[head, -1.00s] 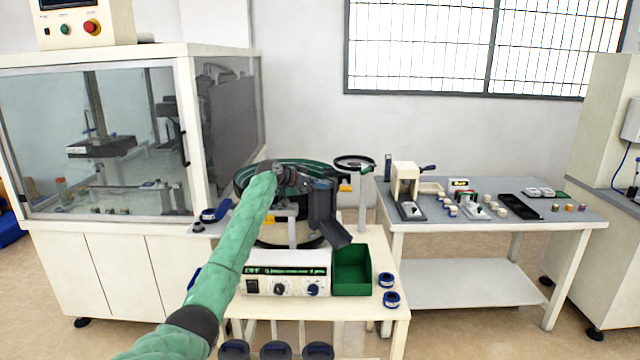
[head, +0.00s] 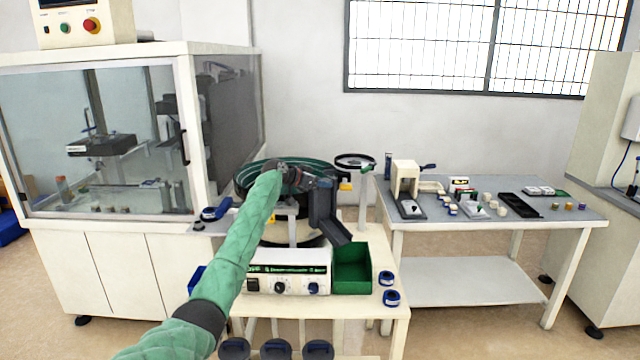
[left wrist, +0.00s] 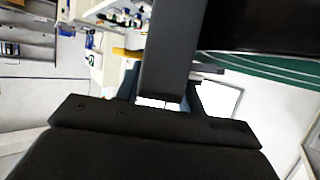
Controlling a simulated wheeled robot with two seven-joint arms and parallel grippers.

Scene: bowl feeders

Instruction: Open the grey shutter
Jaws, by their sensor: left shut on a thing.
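The grey shutter (head: 321,184) is a dark grey plate at the top of the grey chute (head: 324,217) at the front right of the green-lined feeder bowl (head: 254,172). My left gripper (head: 308,181) reaches in from the left over the bowl's front edge and is shut at the shutter. The fingers and their contact are small and partly hidden in the head view. In the left wrist view, a dark finger (left wrist: 168,50) stands beside a narrow grey edge (left wrist: 207,67); the gripped part is mostly hidden. My right gripper is not in view.
The control box (head: 288,272) and green bin (head: 352,270) stand below the chute. A black ring (head: 355,161) on a post stands to the right. A glazed cabinet (head: 186,130) is close on the left. A side table (head: 560,211) holds small parts.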

